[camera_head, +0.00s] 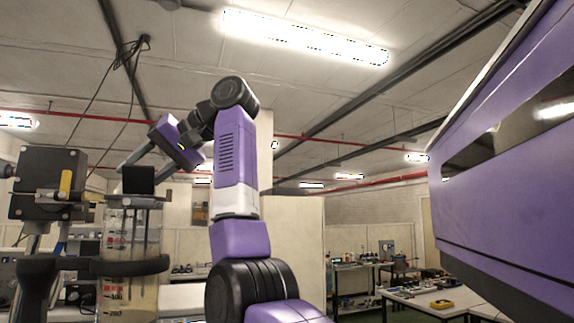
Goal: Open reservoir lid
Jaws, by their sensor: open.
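The reservoir (131,250) is an upright clear cylinder with printed scale marks, at the lower left. A dark ring clamp (120,266) surrounds it. Its top carries a pale rim, probably the lid (134,201), with a black block (138,181) standing on it. The lid looks seated on the cylinder. My purple arm rises in the middle and bends left. My gripper (136,160) is above the black block, with its grey fingers pointing down and left. The fingers look apart and hold nothing that I can see. Whether they touch the block I cannot tell.
A dark boxy unit (48,184) with a yellow lever (66,185) stands just left of the reservoir. A large purple panel, maybe part of my body, fills the right side. Benches with tools (432,301) stand at the back right.

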